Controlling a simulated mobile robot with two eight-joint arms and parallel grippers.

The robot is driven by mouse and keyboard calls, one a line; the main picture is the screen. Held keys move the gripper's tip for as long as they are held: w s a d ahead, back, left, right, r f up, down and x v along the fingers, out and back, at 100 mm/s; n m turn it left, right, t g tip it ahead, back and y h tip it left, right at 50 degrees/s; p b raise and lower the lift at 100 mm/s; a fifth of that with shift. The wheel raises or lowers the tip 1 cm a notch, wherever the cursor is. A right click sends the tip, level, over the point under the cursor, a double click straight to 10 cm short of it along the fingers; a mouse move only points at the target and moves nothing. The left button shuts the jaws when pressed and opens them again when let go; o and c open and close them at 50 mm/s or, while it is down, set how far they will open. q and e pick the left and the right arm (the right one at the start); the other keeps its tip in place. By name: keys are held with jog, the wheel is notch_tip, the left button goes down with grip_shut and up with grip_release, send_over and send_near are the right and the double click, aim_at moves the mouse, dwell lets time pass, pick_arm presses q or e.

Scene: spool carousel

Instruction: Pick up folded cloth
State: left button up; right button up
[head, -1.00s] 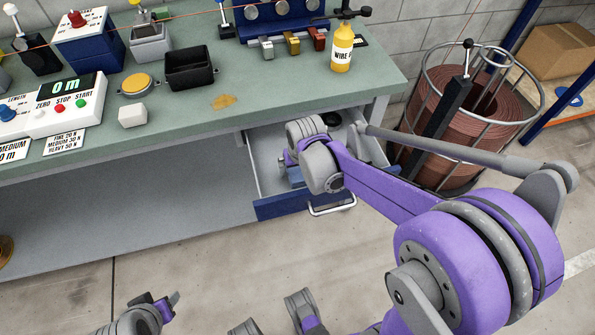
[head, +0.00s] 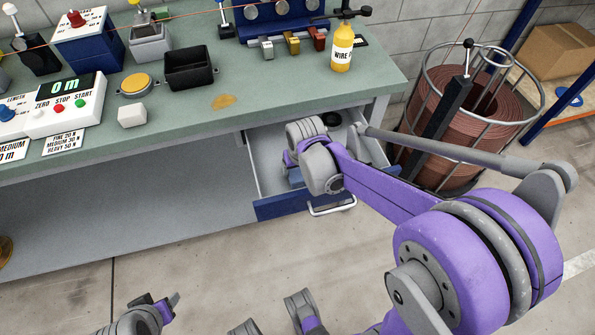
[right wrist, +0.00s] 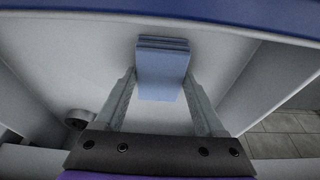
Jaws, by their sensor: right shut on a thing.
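The folded cloth (right wrist: 160,74) is light blue with stacked layers, in the right wrist view. It is between the two fingers of my right gripper (right wrist: 161,88), which is shut on it inside the open drawer (head: 275,208). In the head view my right wrist hides most of the gripper and cloth; only a bit of blue shows beside it. My left gripper (head: 160,301) is low at the bottom left of the head view, away from the bench; its finger opening is unclear.
The drawer walls surround my right gripper closely. A small dark round item (head: 331,119) lies at the drawer's back. A wire basket with a copper-coloured coil (head: 470,110) stands right of the drawer.

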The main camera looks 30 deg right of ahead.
aim_at(298, 170)
jog(key=shift+c, duration=0.7)
jog(key=shift+r, duration=0.3)
notch_tip(298, 170, up, 10)
jog(key=p, duration=0.2)
